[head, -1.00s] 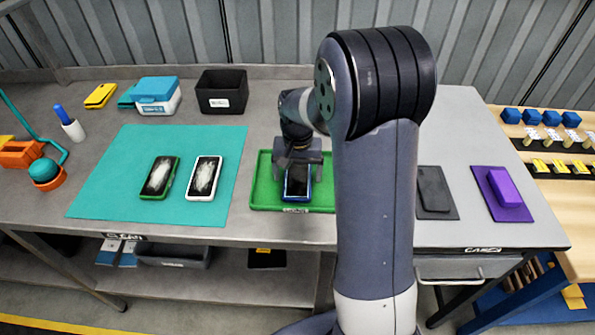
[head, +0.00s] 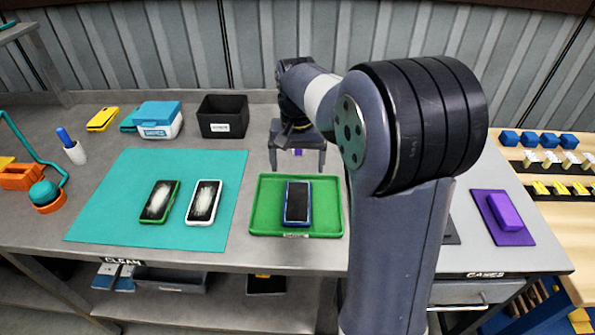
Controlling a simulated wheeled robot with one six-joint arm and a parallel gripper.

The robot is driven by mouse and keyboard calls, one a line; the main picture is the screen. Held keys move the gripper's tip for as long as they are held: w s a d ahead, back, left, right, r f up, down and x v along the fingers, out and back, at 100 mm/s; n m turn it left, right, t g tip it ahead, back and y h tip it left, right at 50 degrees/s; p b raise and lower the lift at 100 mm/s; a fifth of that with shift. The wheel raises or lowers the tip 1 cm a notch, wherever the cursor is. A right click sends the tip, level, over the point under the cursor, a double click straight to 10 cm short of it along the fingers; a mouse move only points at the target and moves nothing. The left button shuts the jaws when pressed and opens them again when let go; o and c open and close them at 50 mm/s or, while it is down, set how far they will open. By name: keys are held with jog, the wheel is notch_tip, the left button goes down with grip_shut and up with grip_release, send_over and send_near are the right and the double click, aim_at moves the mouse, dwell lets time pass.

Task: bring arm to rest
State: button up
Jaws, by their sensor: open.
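My gripper (head: 298,165) is open and empty, fingers pointing down, raised above and behind the green tray (head: 332,222). A phone in a blue case (head: 297,203) lies in the tray, apart from my gripper. Two more phones, one in a green case (head: 160,201) and one in a white case (head: 203,202), lie on the teal mat (head: 120,180) to the left. My arm's thick upper links cover the bench right of the tray.
A black bin (head: 222,117) and a blue-lidded box (head: 158,119) stand at the back left. A purple block (head: 505,212) lies on a purple mat at the right. A dark item behind my arm is mostly hidden. Bare bench lies between the black bin and the tray.

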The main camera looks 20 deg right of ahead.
aim_at(298, 201)
dwell(0.3)
notch_tip(298, 201, down, 12)
jog(key=shift+f, duration=0.1)
jog(key=shift+r, duration=1.9)
